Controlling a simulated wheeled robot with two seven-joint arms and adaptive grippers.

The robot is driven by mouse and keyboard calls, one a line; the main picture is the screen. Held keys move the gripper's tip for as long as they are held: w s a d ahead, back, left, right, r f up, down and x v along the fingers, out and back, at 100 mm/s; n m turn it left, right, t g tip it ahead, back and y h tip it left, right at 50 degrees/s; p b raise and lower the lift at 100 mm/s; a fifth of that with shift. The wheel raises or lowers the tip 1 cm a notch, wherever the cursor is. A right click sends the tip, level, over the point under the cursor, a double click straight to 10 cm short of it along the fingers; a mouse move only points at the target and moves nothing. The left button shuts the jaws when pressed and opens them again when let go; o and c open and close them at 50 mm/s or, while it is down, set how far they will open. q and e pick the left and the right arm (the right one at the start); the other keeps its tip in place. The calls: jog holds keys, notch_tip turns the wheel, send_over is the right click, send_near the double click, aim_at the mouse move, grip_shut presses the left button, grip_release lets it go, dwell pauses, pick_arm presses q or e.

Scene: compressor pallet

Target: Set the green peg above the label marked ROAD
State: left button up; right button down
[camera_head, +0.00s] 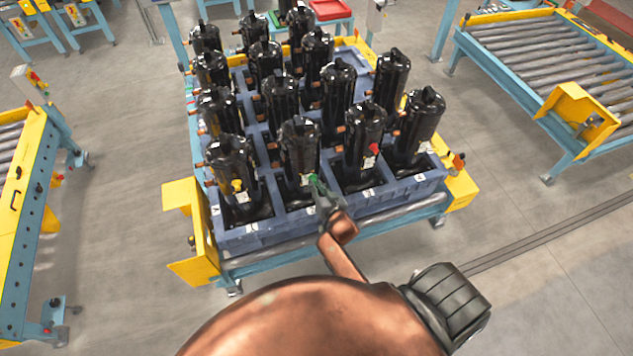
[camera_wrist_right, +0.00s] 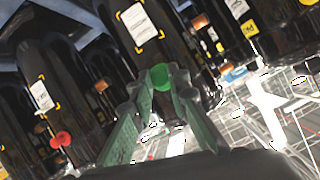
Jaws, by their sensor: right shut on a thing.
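The green peg (camera_head: 313,180) is at the tips of my right gripper (camera_head: 317,186), in front of the front-middle black compressor (camera_head: 299,143). In the right wrist view the green peg (camera_wrist_right: 160,76) sits between the fingertips of the right gripper (camera_wrist_right: 162,82), which is shut on it. A white label (camera_head: 306,179) shows on that compressor beside the peg. In the right wrist view a white label (camera_wrist_right: 138,24) with yellow corners lies beyond the peg. I cannot read the word ROAD on any label. Whether the peg touches the compressor is unclear. My left gripper is not in view.
Several black compressors stand in a blue divided crate (camera_head: 350,212) on a roller stand. A red peg (camera_head: 374,149) is on a compressor to the right, a yellow peg (camera_head: 237,185) on one to the left. A roller conveyor (camera_head: 535,55) stands at right; the floor between is clear.

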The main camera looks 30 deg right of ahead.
aim_at(313, 176)
jog(key=shift+w+r+n+y+p, duration=0.1)
jog(key=shift+w+n+y+p, duration=0.05)
jog(key=shift+n+y+p, duration=0.15)
jog(key=shift+w+d, duration=0.25)
jog(key=shift+w, duration=0.45)
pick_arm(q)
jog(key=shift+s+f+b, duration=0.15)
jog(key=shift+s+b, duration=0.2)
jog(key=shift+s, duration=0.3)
pick_arm(e)
jog(key=shift+w+d, duration=0.2)
jog(key=shift+w, duration=0.75)
jog(key=shift+w+d, duration=0.2)
jog(key=shift+w, duration=0.7)
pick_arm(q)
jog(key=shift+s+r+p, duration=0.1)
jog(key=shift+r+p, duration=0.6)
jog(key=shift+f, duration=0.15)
pick_arm(e)
jog(key=shift+w+d, duration=0.2)
jog(key=shift+w, duration=0.45)
